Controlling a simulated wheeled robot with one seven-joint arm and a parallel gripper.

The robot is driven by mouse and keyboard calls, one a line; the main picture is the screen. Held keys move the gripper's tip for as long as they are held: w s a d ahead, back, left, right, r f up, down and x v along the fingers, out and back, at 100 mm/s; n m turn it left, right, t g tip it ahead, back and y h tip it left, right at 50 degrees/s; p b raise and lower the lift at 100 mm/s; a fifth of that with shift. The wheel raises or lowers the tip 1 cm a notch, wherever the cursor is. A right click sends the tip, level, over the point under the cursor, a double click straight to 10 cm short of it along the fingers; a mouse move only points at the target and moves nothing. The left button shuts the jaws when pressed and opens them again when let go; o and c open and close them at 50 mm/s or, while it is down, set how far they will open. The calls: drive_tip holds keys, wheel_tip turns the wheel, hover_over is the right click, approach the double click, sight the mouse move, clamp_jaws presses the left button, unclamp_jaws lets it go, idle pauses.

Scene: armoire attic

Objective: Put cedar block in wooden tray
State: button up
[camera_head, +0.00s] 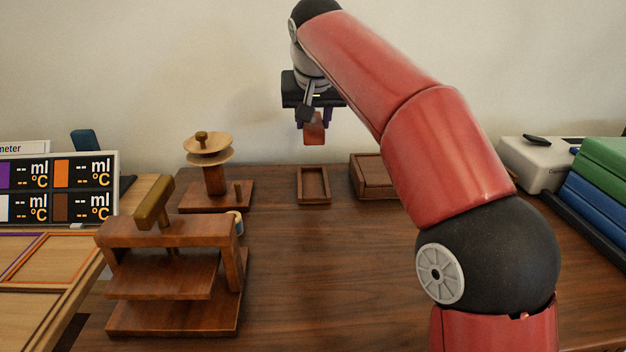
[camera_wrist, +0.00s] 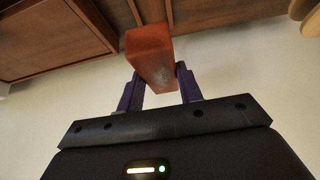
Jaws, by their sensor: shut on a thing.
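My gripper (camera_head: 314,117) is shut on the reddish-brown cedar block (camera_head: 314,133) and holds it in the air near the back wall. In the wrist view the block (camera_wrist: 150,52) sits between the two purple fingers of my gripper (camera_wrist: 158,84). The small wooden tray (camera_head: 313,200) lies on the table below the block in the head view, and it looks empty. The block is well above the table and apart from the tray. In the wrist view, wooden strips behind the block may be part of the tray, partly hidden by the block.
A wooden box (camera_head: 371,188) stands right of the tray, partly behind my arm. A wooden spool stand (camera_head: 214,181) is to the left. A wooden press (camera_head: 170,270) stands at the front left. The table (camera_head: 310,270) in front of the tray is clear.

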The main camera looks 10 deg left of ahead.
wheel_tip(320, 180, down, 11)
drive_tip(key=b, duration=0.2)
drive_tip(key=shift+f+b, duration=0.15)
drive_tip(key=shift+b, duration=0.2)
drive_tip(key=shift+f, duration=0.15)
drive_tip(key=o, duration=1.1)
drive_tip(key=shift+r, duration=0.3)
drive_tip(key=p+v, duration=0.1)
drive_tip(key=v, duration=1)
drive_tip(key=shift+s+r, duration=0.3)
